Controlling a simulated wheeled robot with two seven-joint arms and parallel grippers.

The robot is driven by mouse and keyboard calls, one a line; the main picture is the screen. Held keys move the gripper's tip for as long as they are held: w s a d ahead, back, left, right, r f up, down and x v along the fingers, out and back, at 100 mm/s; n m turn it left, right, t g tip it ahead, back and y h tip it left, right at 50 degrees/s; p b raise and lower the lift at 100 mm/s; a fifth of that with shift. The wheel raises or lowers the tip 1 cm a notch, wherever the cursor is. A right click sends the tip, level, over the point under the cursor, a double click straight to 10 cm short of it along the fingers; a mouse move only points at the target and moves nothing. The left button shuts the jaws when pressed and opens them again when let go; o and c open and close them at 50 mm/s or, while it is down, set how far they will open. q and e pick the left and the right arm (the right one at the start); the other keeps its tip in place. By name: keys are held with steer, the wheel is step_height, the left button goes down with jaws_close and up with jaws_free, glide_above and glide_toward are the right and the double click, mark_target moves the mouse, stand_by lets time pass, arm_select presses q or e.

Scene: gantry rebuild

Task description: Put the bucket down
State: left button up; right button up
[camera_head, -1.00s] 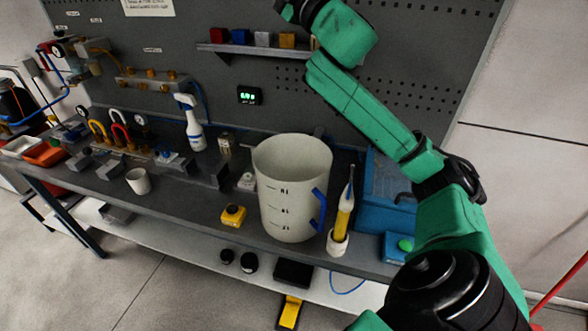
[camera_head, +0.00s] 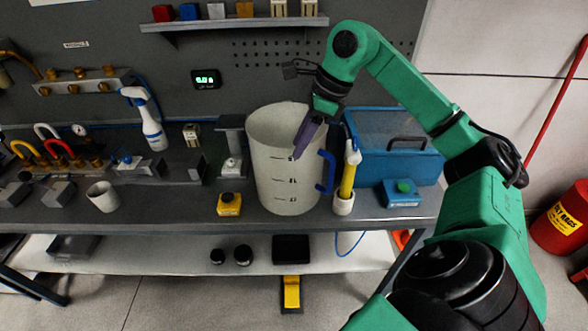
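The bucket (camera_head: 280,170) is a tall off-white vessel with dark level marks and a blue handle (camera_head: 328,172) on its right side. It looks upright on the dark workbench, close to the front edge. My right gripper (camera_head: 304,145) reaches down from above, with a purple finger in front of the bucket's upper right wall, just left of the handle. I cannot tell whether it touches the bucket, or how far apart its fingers are. My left gripper is out of view.
Right of the handle stands a yellow tool in a white holder (camera_head: 343,204), then a blue case (camera_head: 390,155) and a blue box with a green button (camera_head: 400,193). A yellow item (camera_head: 229,205) is left of the bucket. A shelf (camera_head: 240,22) hangs above.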

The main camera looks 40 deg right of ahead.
mark_target(278, 178)
steer(key=p+x, duration=0.1)
steer(key=x, duration=0.4)
steer(key=p+x, duration=0.1)
steer(key=x, duration=0.1)
steer(key=shift+w+a+f+p, duration=0.15)
steer(key=shift+a+f+p, duration=0.15)
steer(key=shift+a, duration=0.1)
steer(key=shift+w, duration=0.1)
steer(key=shift+a, duration=0.1)
jaws_close()
stand_by(0.6)
